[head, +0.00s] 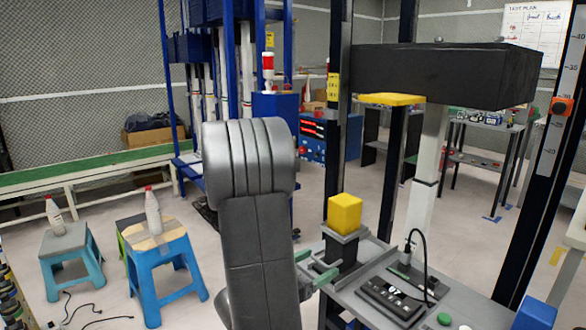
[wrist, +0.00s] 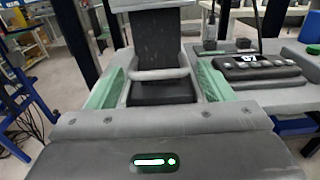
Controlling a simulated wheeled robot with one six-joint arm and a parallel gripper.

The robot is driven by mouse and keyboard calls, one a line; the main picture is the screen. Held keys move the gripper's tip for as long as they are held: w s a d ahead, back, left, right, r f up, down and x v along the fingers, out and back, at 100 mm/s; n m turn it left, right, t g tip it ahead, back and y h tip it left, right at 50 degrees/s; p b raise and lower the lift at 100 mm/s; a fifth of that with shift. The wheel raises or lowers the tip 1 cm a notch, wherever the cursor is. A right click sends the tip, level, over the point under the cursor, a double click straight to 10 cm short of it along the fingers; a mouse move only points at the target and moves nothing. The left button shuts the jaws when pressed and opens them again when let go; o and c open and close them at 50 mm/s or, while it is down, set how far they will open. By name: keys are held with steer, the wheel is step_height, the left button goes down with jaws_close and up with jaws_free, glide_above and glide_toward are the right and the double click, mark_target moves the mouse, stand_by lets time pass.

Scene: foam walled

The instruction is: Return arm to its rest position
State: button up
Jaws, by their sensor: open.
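My arm (head: 256,210) rises in the middle of the head view, bent at a thick grey joint and partly hiding what is behind. My gripper (head: 316,266) is low, just right of the arm, beside the dark pedestal (head: 342,252) with a yellow block (head: 345,213) on top. In the wrist view my gripper (wrist: 158,84) has its two green fingers wide apart, with nothing held. A dark upright with a grey bar across it (wrist: 158,74) shows between and beyond the fingers. The yellow block is not visible in the wrist view.
A grey bench (head: 372,313) carries a control box (head: 389,298) with a cable. A black beam (head: 440,75) spans above it on uprights. Blue stools (head: 160,265) holding bottles stand at the left. Open floor lies between the stools and the arm.

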mark_target(334, 254)
steer(key=shift+x, duration=3.25)
steer(key=shift+p, duration=0.3)
